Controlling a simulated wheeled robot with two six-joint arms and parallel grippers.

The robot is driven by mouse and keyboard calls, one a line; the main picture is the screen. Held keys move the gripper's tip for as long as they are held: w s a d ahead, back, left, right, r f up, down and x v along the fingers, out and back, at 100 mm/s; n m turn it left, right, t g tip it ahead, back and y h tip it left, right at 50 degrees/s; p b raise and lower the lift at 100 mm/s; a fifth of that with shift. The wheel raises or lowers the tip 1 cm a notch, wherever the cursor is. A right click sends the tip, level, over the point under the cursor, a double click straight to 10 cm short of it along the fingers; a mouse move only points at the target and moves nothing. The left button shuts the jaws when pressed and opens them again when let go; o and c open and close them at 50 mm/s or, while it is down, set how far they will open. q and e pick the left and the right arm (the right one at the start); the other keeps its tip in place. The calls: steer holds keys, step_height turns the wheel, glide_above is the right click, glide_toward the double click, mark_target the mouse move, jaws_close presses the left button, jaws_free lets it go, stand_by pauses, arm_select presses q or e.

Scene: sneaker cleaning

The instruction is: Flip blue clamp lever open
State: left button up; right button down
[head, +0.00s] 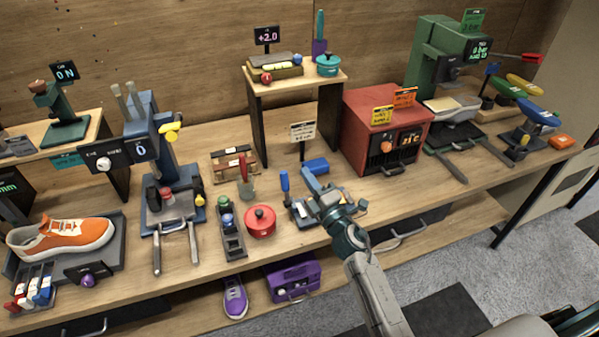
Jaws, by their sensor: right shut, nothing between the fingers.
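A small clamp with a grey base (299,210) stands near the front edge of the bench, in the middle of the head view. An upright blue lever (285,182) stands at its left side. My right gripper (311,180) reaches in from the lower right, just right of the lever and over the clamp. It is shut, with nothing seen between its fingers. A gap shows between it and the lever. My gripper hides part of the clamp. My left gripper is out of view.
A red pot (260,222) and a narrow caddy (231,232) stand left of the clamp. A blue block (316,166) lies behind my gripper. A red oven-like box (372,131) stands at the back right. An orange sneaker (62,236) sits far left.

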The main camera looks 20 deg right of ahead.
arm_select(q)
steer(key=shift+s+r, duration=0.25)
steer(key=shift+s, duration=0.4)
arm_select(e)
steer(key=shift+s+d+r, duration=0.1)
steer(key=shift+s+r, duration=0.25)
steer(key=shift+s, duration=0.25)
steer(key=shift+s+d+r, duration=0.1)
steer(key=shift+s+r, duration=0.25)
steer(key=shift+s, duration=0.25)
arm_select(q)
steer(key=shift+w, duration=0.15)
arm_select(e)
steer(key=shift+s, duration=0.1)
